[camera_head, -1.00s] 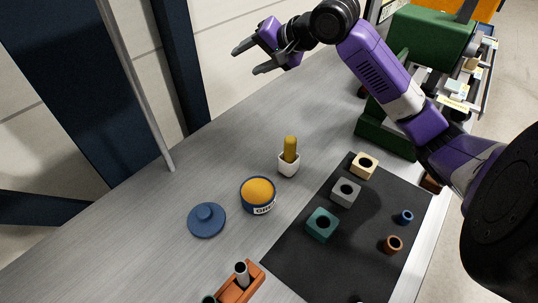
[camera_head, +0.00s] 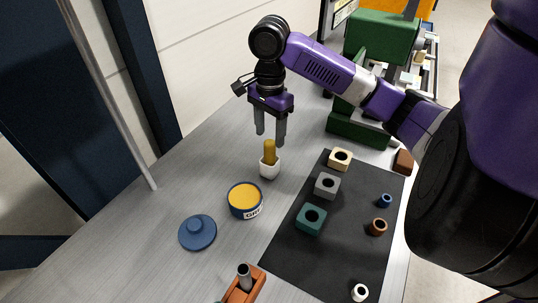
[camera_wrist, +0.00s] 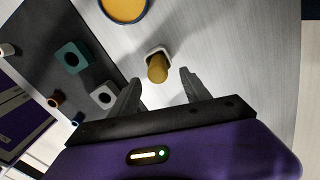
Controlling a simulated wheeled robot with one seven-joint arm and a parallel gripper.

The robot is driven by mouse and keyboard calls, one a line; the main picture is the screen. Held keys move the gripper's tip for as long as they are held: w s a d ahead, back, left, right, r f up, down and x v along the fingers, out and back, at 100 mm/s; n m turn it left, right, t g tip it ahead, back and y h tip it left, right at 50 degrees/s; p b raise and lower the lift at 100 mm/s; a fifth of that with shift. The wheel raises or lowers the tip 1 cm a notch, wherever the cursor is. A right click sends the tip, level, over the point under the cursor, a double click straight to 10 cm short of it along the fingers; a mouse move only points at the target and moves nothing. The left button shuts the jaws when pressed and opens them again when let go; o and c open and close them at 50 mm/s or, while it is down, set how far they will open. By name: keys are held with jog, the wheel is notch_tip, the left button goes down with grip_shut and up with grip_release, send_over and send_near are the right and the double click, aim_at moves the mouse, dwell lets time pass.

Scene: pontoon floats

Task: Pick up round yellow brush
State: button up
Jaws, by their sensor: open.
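The round yellow brush (camera_head: 269,151) stands upright in a small white holder (camera_head: 269,169) on the grey table. Only its yellow upper part shows above the holder. My gripper (camera_head: 270,141) is open and points down above the brush, with its fingertips near the height of the brush top. In the wrist view the brush (camera_wrist: 157,69) lies just ahead of the gap between my two fingers (camera_wrist: 160,84). Nothing is held. I cannot tell whether the fingers are exactly on either side of it.
A blue tin with orange contents (camera_head: 245,199) and a blue lid (camera_head: 197,232) stand nearby. A black mat (camera_head: 290,257) carries several blocks and rings. A green machine (camera_head: 376,45) stands behind at the right. An orange-brown holder (camera_head: 243,287) is at the front.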

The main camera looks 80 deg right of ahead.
aim_at(269, 141)
jog(key=shift+a+f+p, duration=0.15)
jog(key=shift+f, duration=1.1)
jog(key=shift+a+f+p, duration=0.15)
jog(key=shift+f, duration=1.1)
grip_shut()
